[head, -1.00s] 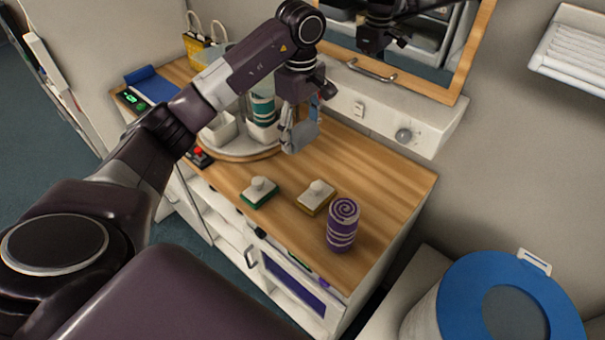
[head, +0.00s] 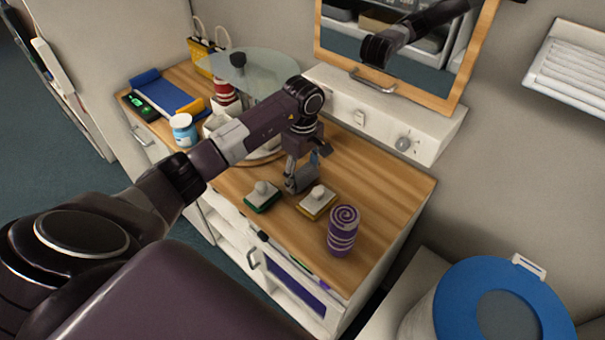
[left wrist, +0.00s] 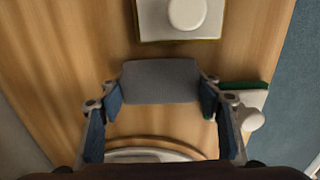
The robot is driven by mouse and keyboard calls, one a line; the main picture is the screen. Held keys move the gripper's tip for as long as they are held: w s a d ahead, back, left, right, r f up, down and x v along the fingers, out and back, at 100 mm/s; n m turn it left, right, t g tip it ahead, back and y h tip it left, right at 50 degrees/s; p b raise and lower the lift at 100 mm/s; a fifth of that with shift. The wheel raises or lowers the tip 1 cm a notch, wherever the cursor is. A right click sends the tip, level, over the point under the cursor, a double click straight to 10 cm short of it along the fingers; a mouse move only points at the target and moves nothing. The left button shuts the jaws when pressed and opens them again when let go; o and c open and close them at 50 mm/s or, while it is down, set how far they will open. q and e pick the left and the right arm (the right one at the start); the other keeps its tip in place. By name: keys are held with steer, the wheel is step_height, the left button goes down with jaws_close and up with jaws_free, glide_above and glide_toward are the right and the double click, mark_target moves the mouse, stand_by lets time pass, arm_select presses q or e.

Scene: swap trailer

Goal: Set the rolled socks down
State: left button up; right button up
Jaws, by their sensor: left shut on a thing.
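My left gripper (head: 301,168) points down over the wooden counter, behind the two scrubbers. It is shut on a plain grey roll, the rolled socks (head: 301,181). In the left wrist view the grey rolled socks (left wrist: 160,81) lie across between the two blue-padded fingers of my left gripper (left wrist: 160,90). They are low over the wood; I cannot tell whether they touch it. My right gripper is not in view.
A green scrubber (head: 262,198) and a yellow scrubber (head: 316,202) lie close in front. A purple striped roll (head: 342,232) stands nearer the counter's front right corner. Wood (head: 385,190) at right is clear.

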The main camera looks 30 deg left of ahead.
arm_select(q)
steer(key=shift+f, duration=0.15)
steer(key=o, duration=1)
